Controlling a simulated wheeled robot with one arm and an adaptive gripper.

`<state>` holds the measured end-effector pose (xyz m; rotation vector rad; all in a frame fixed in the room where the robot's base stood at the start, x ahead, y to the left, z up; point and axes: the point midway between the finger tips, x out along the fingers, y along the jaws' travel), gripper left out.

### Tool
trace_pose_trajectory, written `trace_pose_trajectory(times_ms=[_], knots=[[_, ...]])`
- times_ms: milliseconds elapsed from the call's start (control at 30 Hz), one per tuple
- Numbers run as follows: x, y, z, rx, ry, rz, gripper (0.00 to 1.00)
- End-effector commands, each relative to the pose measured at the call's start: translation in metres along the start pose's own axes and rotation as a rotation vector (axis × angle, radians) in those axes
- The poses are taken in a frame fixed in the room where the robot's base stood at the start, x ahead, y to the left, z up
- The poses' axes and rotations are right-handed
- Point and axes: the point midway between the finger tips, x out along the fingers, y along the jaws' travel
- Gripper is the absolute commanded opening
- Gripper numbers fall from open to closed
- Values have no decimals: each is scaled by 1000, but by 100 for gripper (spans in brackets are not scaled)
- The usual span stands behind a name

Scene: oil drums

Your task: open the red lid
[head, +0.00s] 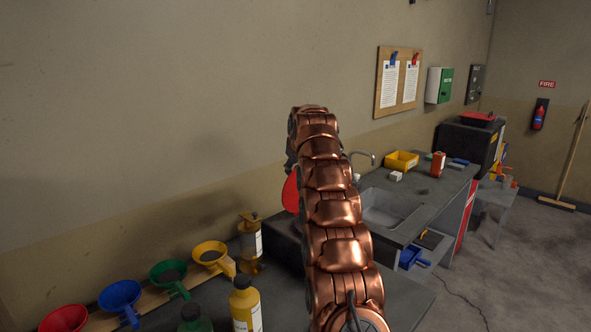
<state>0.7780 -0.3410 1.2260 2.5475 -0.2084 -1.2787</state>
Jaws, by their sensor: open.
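A red rounded piece (291,192), which looks like the red lid, stands steeply tilted above a dark box (283,232) on the near bench. My arm covers its right part and much of the box. A dark part of my gripper (291,162) shows at the arm's far end, just above the red piece. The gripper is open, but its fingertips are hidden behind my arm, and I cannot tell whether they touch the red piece. A second red lid-like piece (478,116) lies on top of a black box (468,143) at the back right.
Red, blue, green and yellow funnels (211,254) stand on a wooden rack at the lower left. A yellow bottle (245,304) and an amber dispenser (250,240) stand near my arm. A sink (385,207) and a yellow bin (402,160) are right of it. The right floor is mostly clear.

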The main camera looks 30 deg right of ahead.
Motion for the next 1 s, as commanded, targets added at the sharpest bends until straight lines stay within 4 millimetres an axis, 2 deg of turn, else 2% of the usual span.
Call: trace_pose_trajectory(times_ms=[600,800,1000], knots=[[-86,0,-2,-1,5,1,51],[-97,-1,0,-1,1,-1,51],[-98,-1,0,-1,0,-1,51]])
